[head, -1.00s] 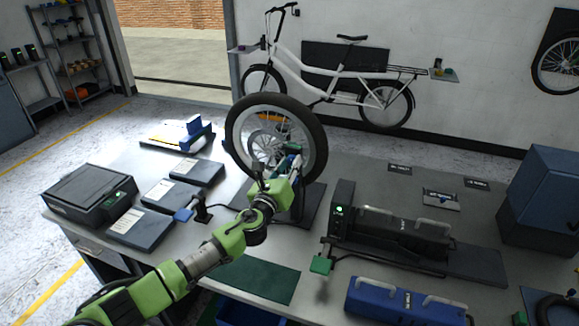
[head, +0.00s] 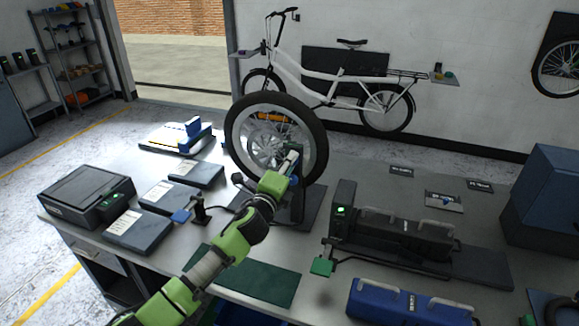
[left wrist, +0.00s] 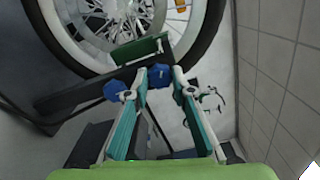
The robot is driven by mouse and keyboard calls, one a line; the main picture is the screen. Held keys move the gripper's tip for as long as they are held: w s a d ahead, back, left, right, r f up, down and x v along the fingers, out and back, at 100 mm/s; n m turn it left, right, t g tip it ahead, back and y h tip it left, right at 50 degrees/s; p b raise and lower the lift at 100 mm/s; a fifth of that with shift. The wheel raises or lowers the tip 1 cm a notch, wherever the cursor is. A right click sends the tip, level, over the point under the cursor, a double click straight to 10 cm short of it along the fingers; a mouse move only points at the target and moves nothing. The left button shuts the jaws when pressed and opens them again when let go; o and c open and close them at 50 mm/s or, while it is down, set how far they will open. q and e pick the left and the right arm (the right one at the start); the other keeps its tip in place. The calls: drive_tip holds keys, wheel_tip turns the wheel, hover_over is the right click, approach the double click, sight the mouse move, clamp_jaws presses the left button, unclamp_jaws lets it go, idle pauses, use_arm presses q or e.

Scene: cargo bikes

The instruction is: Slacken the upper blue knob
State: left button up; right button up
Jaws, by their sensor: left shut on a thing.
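A bicycle wheel (head: 318,150) stands upright in a dark stand on the workbench. In the left wrist view, two blue knobs sit side by side on the stand's dark arm, in front of the wheel (left wrist: 205,40). The upper blue knob (left wrist: 159,75) is between my left gripper's fingertips (left wrist: 155,82), which are shut on it. The lower blue knob (left wrist: 115,90) is just outside the left finger. In the head view my left gripper (head: 292,157) reaches the stand in front of the wheel and hides the upper knob. My right gripper is not in view.
A small black post with a blue top (head: 181,216) stands left of the wheel stand. A black device with a green light (head: 345,210) is to the right, and a blue case (head: 400,303) is in front. A green mat (head: 255,278) lies under my left arm.

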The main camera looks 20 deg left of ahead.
use_arm(q)
drive_tip(key=n, duration=1.2)
drive_tip(key=shift+f+n+b, duration=0.1)
drive_tip(key=shift+n+b, duration=0.2)
drive_tip(key=shift+b, duration=0.05)
idle(0.4)
drive_tip(key=o, duration=1.1)
drive_tip(key=shift+o, duration=0.2)
drive_tip(key=s, duration=1.2)
drive_tip(key=shift+a, duration=0.2)
